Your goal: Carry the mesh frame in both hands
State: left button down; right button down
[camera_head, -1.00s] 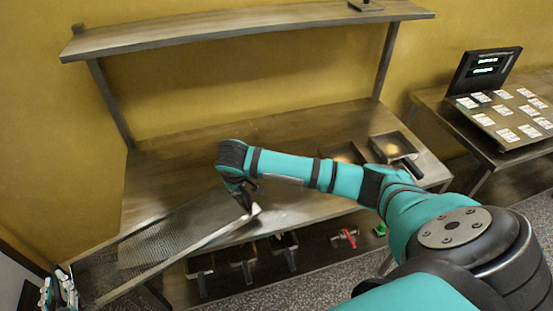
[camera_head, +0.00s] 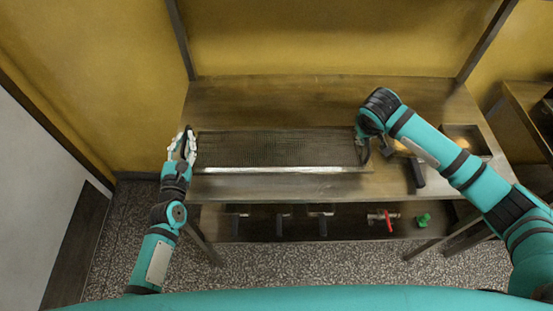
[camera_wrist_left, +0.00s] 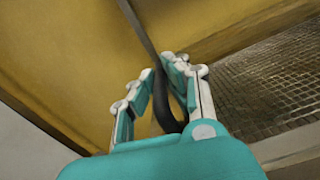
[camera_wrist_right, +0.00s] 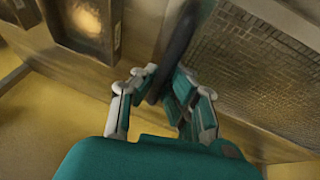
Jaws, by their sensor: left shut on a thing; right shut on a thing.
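The mesh frame (camera_head: 275,150) is a long rectangle of dark wire mesh with a bright metal front edge. In the head view it lies level between my two grippers, over the workbench; I cannot tell whether it touches the top. My left gripper (camera_head: 183,143) is shut on the dark handle at its left end, which shows between the fingers in the left wrist view (camera_wrist_left: 168,105). My right gripper (camera_head: 363,143) is shut on the dark handle at its right end, seen in the right wrist view (camera_wrist_right: 165,75). The mesh also shows at the right of both wrist views.
The workbench (camera_head: 300,97) has bare wood behind the frame. A shallow pan (camera_head: 465,140) and a dark-handled tool (camera_head: 416,172) lie to the right. The lower shelf (camera_head: 350,228) holds several dark-handled things, a red-handled thing (camera_head: 388,220) and a green one (camera_head: 423,220). A wall closes the left.

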pick_arm(q)
jog(key=shift+d, duration=0.1)
